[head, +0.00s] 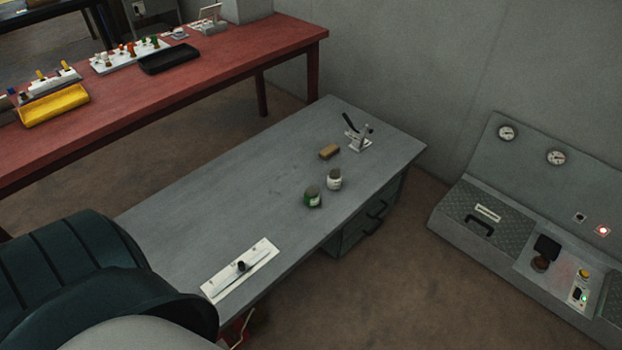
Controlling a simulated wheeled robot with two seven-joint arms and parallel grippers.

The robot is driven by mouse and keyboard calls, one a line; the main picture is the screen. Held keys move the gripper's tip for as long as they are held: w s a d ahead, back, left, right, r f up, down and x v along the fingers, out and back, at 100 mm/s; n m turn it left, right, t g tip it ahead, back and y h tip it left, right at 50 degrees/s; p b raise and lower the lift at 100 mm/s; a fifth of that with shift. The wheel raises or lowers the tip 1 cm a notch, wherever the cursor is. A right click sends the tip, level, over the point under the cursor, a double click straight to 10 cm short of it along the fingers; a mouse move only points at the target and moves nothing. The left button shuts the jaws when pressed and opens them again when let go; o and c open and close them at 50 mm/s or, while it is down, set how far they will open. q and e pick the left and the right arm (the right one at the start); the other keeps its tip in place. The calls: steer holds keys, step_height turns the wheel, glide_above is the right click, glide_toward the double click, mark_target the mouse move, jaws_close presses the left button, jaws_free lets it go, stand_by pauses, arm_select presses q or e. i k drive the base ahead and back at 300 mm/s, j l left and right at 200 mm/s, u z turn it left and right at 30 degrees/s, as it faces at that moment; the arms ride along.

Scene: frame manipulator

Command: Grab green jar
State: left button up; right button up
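The green jar (312,197) stands upright on the grey table (200,218), near its right-hand edge. It has a dark lid and a green band on its side. A similar white jar (334,180) stands close behind it, a little to the right. Neither of my grippers shows in the head view. A large dark rounded part at the lower left covers the near left end of the table.
A tan block (329,152) and a small lever device (357,138) sit at the table's far end. A white slider plate (240,268) lies at the near end. A red bench (215,72) stands behind; a control console (530,240) is at right.

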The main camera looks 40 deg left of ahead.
mark_target(312, 196)
steer(key=i+l+u, duration=0.1)
steer(key=i+u, duration=0.3)
steer(key=i, duration=0.6)
steer(key=u, duration=0.6)
